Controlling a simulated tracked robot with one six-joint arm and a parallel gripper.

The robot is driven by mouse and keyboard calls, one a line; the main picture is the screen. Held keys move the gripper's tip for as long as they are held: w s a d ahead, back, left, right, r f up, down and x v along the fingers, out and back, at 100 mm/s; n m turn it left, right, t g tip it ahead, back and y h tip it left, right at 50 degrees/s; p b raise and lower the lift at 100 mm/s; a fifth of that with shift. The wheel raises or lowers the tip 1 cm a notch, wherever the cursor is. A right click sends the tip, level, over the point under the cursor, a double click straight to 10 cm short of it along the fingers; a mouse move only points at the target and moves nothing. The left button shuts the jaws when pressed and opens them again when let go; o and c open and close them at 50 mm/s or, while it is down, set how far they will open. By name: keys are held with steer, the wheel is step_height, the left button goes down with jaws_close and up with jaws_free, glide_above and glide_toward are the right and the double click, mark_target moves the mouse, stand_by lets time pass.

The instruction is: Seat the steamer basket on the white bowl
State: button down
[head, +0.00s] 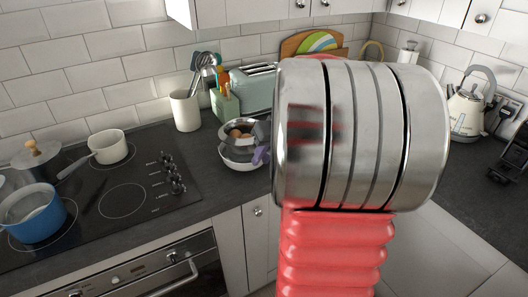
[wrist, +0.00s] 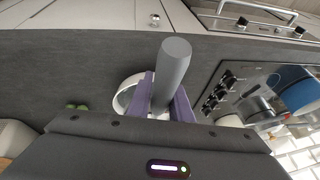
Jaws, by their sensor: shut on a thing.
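The white bowl (head: 242,164) stands on the worktop right of the hob, and part of its rim shows in the wrist view (wrist: 124,97). The grey steamer basket (head: 260,129) is directly above it in the head view, partly hidden by my arm. I cannot tell whether basket and bowl touch. My gripper's purple fingers (head: 262,155) show at the bowl's right side. In the wrist view, my gripper (wrist: 164,98) is shut on a grey cylindrical post (wrist: 173,65), seemingly part of the basket. The rest of the basket is hidden there.
A utensil crock (head: 185,111), a green block (head: 225,105) and a toaster (head: 254,88) stand behind the bowl. The hob (head: 122,200) with a blue pot (head: 38,222) and a cream saucepan (head: 108,148) is left. My arm hides the worktop to the right.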

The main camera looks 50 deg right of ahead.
steer(key=shift+f, duration=2.25)
steer(key=c, duration=1.5)
jaws_free()
steer(key=shift+c, duration=0.2)
steer(key=shift+o, duration=0.5)
steer(key=o, duration=0.4)
steer(key=shift+w, duration=0.1)
steer(key=shift+r, duration=4)
